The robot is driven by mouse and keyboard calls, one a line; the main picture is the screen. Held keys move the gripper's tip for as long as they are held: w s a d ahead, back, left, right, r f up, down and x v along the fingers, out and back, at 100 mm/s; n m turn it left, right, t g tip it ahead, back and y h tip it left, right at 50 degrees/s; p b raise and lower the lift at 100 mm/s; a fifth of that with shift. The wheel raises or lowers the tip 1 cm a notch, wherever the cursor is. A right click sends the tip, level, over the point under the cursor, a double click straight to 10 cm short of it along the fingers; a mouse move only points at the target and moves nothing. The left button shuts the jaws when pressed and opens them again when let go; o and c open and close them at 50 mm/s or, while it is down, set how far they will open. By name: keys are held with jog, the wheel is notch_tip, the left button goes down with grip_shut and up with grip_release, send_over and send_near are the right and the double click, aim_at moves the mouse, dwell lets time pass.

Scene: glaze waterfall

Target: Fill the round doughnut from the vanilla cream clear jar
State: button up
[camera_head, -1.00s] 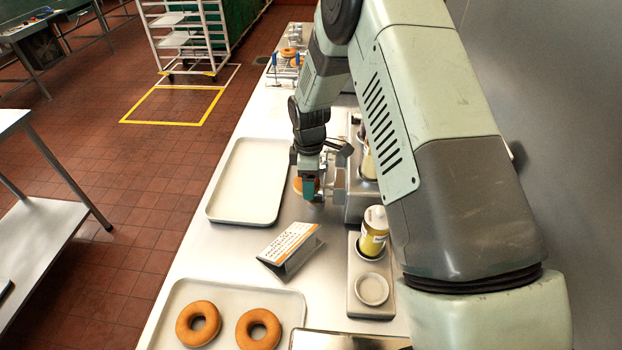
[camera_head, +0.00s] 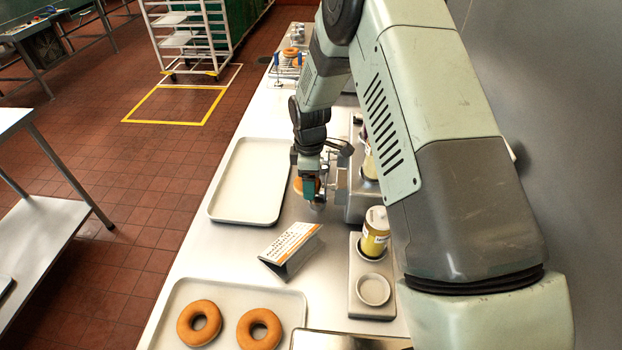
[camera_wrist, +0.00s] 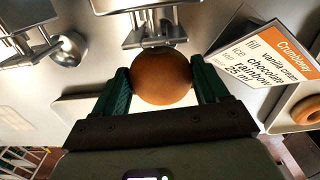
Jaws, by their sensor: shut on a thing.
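My gripper (camera_wrist: 163,82) is shut on a round brown doughnut (camera_wrist: 163,78), one green finger on each side in the wrist view. The doughnut's far edge meets a metal fitting (camera_wrist: 152,28) on the machine front; I cannot tell whether a nozzle is inside it. In the head view my gripper (camera_head: 308,188) is beside the metal machine (camera_head: 355,208), with the doughnut (camera_head: 297,185) partly hidden. A container (camera_head: 369,165) at the machine is mostly behind my arm, so its contents cannot be read. The order card (camera_wrist: 275,55) reads fill vanilla cream, ice chocolate, rainbow, 25 ml.
An empty tray (camera_head: 215,207) lies left of my gripper. A front tray (camera_head: 178,300) holds two ring doughnuts (camera_head: 199,323). The folded card (camera_head: 290,247) stands between them and my gripper.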

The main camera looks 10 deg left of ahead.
jog(key=shift+a, duration=1.85)
jog(key=shift+a+r, duration=0.35)
jog(key=shift+r, duration=0.3)
jog(key=shift+a+r, duration=0.3)
jog(key=shift+r, duration=0.4)
jog(key=shift+a+r, duration=0.35)
jog(key=shift+r, duration=0.3)
jog(key=shift+a, duration=0.1)
